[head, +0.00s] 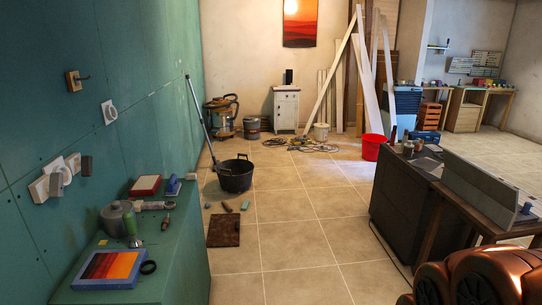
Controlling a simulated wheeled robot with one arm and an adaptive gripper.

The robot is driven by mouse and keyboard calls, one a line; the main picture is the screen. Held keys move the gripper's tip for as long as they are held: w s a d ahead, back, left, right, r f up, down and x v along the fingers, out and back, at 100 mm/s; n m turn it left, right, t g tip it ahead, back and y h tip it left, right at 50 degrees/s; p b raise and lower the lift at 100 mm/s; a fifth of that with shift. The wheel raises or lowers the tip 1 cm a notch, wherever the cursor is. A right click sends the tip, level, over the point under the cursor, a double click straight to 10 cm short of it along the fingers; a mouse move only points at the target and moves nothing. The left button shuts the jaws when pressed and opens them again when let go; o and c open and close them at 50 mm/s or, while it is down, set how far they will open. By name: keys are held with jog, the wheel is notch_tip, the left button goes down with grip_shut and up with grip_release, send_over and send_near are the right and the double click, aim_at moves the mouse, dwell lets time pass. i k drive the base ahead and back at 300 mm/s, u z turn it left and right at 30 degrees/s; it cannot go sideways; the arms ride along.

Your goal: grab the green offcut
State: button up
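A small pale green piece (245,205), which looks like the green offcut, lies on the tiled floor just right of and in front of a black bucket (235,178). A brown piece (227,207) lies on the floor just left of it. Another small dark piece (208,205) lies further left. The green piece is small in the picture, so its exact shape is hard to tell. My gripper is not in view; only copper-coloured parts of my own arm show at the bottom right.
A brown flat board (224,231) lies on the floor in front of the small pieces. A green box-like bench (180,255) with tools stands at left. A dark cabinet (400,205) and a wooden workbench (455,205) stand at right. The tiled floor between is clear.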

aim_at(245, 204)
jog(key=u, duration=0.05)
jog(key=i, duration=6.65)
jog(key=u, duration=1.1)
